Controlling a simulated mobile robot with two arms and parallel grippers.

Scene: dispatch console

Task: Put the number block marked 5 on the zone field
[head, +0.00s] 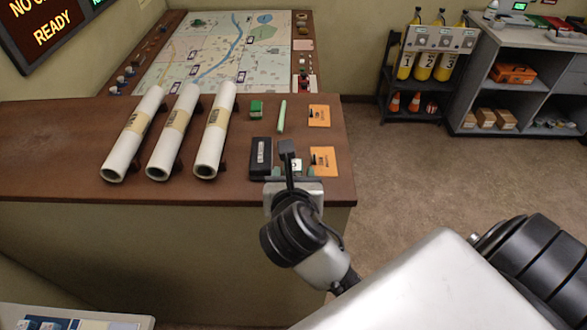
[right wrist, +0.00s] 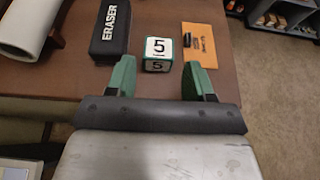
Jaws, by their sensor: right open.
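The number block marked 5 (right wrist: 158,46), a white cube with green edges, sits on the brown console top. In the head view the block (head: 297,164) is small and partly hidden by my right arm. My right gripper (right wrist: 160,78) is open, its two green fingers pointing toward the block, one on each side of its near end. The block looks just beyond the fingertips, not gripped. In the head view the right gripper (head: 295,172) is at the console's front edge. A map table (head: 215,50) lies behind; I cannot tell which marked area is the zone field. My left gripper is not in view.
A black eraser (right wrist: 110,32) lies close left of the block, an orange card (right wrist: 199,42) with a dark item close right. Several white paper rolls (head: 174,132) lie further left.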

